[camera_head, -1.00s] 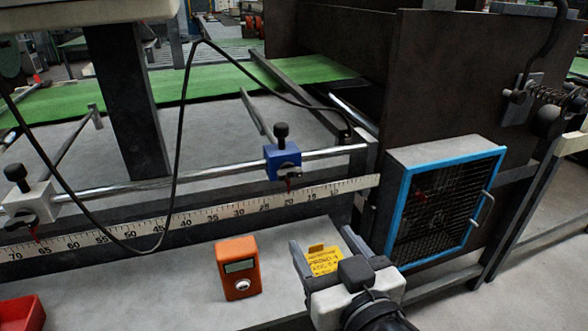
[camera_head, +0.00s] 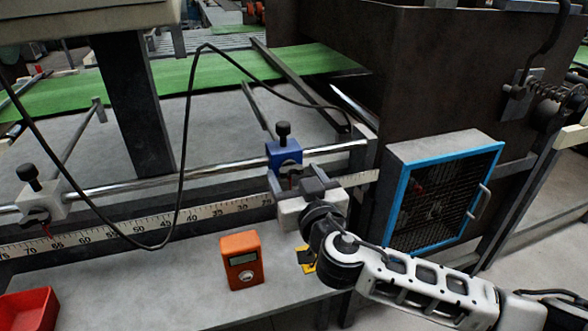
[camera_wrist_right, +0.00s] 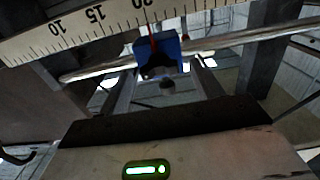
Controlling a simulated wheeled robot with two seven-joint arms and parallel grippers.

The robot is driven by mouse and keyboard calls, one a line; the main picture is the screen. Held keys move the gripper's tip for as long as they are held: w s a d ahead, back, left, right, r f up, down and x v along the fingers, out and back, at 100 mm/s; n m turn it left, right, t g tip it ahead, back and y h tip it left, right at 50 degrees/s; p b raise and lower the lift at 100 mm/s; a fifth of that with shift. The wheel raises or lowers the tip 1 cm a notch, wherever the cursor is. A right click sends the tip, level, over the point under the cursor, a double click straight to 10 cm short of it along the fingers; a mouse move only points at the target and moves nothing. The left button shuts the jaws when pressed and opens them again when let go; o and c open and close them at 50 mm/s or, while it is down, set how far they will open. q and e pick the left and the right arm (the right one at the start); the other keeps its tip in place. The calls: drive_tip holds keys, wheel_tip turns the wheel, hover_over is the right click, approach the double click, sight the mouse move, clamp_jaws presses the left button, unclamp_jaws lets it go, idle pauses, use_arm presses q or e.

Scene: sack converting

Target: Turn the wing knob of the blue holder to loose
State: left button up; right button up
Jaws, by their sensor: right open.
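The blue holder (camera_head: 284,155) sits on the chrome rail, with a black knob (camera_head: 283,130) standing upright on top. Its lower front is largely hidden behind my right gripper (camera_head: 291,181). That gripper is open, with its fingers pointing at the holder's front from just below. I cannot tell whether they touch it. In the right wrist view the blue holder (camera_wrist_right: 168,47) shows upside down at the top, with a red pointer and a dark part on it, which may be the wing knob. My left gripper is not in view.
A white holder (camera_head: 40,200) sits on the rail at left. A ruler (camera_head: 150,222) runs below the rail. An orange device (camera_head: 241,260), a yellow note (camera_head: 304,259) and a red tray (camera_head: 28,310) lie on the table. A black cable hangs in front. A blue-framed mesh box (camera_head: 443,195) stands at right.

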drive_tip(key=shift+w+a, duration=0.15)
drive_tip(key=shift+w, duration=0.35)
drive_tip(key=c, duration=1)
